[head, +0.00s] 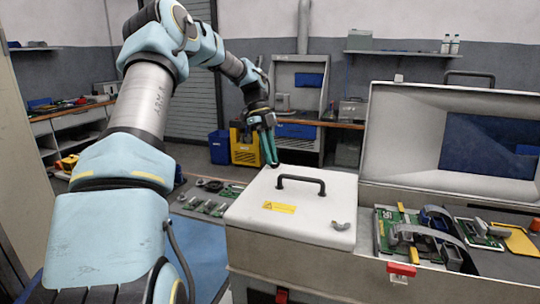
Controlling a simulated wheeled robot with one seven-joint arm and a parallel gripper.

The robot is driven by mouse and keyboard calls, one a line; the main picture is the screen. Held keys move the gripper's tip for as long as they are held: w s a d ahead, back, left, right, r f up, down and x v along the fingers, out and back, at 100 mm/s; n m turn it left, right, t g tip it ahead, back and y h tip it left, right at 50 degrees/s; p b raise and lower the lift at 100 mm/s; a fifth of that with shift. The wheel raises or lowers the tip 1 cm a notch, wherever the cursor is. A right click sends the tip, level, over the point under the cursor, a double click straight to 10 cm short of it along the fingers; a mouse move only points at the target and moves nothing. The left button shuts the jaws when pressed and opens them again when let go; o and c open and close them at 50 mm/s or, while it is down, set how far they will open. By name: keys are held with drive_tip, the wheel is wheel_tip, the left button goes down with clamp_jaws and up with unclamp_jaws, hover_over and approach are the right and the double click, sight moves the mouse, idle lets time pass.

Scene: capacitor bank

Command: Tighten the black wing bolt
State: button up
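A white box lid (250,208) with a black carry handle (301,181) and a yellow warning label (279,207) covers the left part of a large case. A grey wing-shaped bolt (340,226) sits at the lid's front right corner. I cannot make out a black wing bolt clearly. My gripper (272,163) points down with teal fingers at the lid's far left edge, behind the handle. The fingers look close together, but their gap and anything between them are too small to tell.
The case's right part is open, with circuit boards and a grey ribbon cable (447,224) inside. Its raised lid (404,130) stands behind. A red latch (402,269) is on the front. Several boards lie on a surface (190,192) to the left.

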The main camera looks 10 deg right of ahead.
drive_tip(key=o, duration=0.3)
drive_tip(key=shift+w+d+f, duration=0.15)
drive_tip(key=shift+w+d, duration=0.05)
drive_tip(key=shift+d, duration=0.2)
drive_tip(key=shift+o, duration=0.4)
drive_tip(key=shift+a, duration=0.1)
drive_tip(key=b+v, duration=0.2)
drive_tip(key=v, duration=0.8)
drive_tip(key=shift+r, duration=0.4)
drive_tip(key=shift+a, duration=0.1)
